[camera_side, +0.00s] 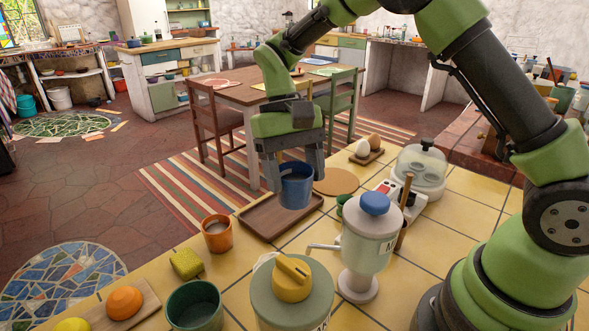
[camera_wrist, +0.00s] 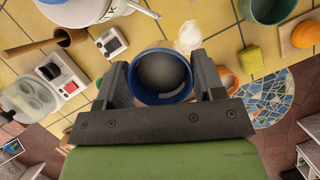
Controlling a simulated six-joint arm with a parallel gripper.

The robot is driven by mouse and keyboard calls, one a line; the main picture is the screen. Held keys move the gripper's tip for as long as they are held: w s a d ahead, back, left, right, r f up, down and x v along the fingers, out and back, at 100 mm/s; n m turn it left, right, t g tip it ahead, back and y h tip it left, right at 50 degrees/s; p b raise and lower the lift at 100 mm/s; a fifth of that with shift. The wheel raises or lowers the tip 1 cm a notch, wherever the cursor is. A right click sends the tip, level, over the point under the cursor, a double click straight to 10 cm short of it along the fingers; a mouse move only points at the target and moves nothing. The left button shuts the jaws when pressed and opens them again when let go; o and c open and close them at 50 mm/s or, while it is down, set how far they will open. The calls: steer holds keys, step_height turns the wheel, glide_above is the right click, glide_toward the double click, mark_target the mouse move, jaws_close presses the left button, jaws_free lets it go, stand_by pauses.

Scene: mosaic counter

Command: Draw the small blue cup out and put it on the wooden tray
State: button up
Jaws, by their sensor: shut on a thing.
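The small blue cup (camera_side: 297,188) is upright between the fingers of my gripper (camera_side: 296,176), which is shut on it. In the wrist view the cup (camera_wrist: 161,78) shows from above, its round rim between the two dark fingers (camera_wrist: 162,88). The wooden tray (camera_side: 262,222) lies flat on the yellow tiled counter. In the side view the cup overlaps the tray's right part; whether its base touches the tray or hangs just above it, I cannot tell. I see nothing else on the tray.
An orange cup (camera_side: 217,236) stands left of the tray, near a yellow-green sponge (camera_side: 186,263). A blue-topped grinder (camera_side: 370,235) and a yellow-lidded canister (camera_side: 292,285) stand in front. A round cork mat (camera_side: 336,181) and an egg holder (camera_side: 367,156) lie behind right.

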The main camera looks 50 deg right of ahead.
steer(key=shift+w+d+f+x, duration=0.1)
steer(key=shift+w+x, duration=0.05)
steer(key=shift+x, duration=0.95)
steer(key=shift+w+d+f+x, duration=0.1)
steer(key=shift+w+x, duration=0.05)
steer(key=shift+x, duration=0.95)
steer(key=shift+w+d+x, duration=0.1)
steer(key=shift+w+x, duration=0.05)
steer(key=shift+x, duration=0.95)
steer(key=shift+f, duration=0.2)
steer(key=shift+c, duration=1.2)
steer(key=shift+s+f, duration=0.1)
steer(key=shift+f, duration=0.05)
steer(key=shift+s+a+f, duration=0.15)
steer(key=shift+s+f, duration=0.05)
steer(key=shift+f, duration=0.35)
steer(key=shift+s+f, duration=0.1)
steer(key=shift+f, duration=0.15)
steer(key=shift+c, duration=0.4)
steer(key=shift+f, duration=0.1)
steer(key=shift+f, duration=0.1)
steer(key=shift+c, duration=0.6)
steer(key=shift+s+f, duration=0.1)
steer(key=shift+f, duration=0.05)
